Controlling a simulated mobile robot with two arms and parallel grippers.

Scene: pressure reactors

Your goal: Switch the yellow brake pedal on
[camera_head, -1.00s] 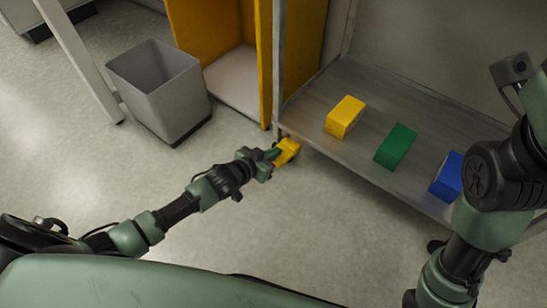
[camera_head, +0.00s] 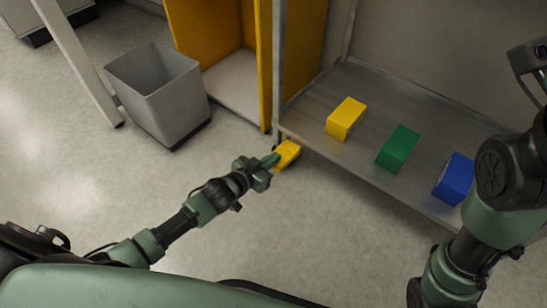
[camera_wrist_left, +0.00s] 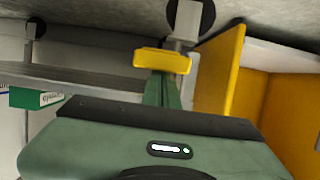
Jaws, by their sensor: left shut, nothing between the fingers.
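The yellow brake pedal (camera_head: 287,153) sits low at a caster below the near corner of the metal cart. It also shows at the upper middle of the left wrist view (camera_wrist_left: 162,60), in front of the grey caster bracket and dark wheel. My left gripper (camera_head: 271,159) is shut and empty, its green fingertips right at the pedal's near side. In the left wrist view the fingers (camera_wrist_left: 163,90) point up at the pedal and meet its lower edge in the picture. I cannot tell whether they press on it. My right gripper is out of view; only its arm shows.
The metal cart shelf (camera_head: 310,110) holds a yellow box (camera_head: 346,119), a green box (camera_head: 398,148) and a blue box (camera_head: 455,179). A grey bin (camera_head: 160,95) and a yellow-sided cabinet (camera_head: 263,65) stand behind my left arm. The floor in front is clear.

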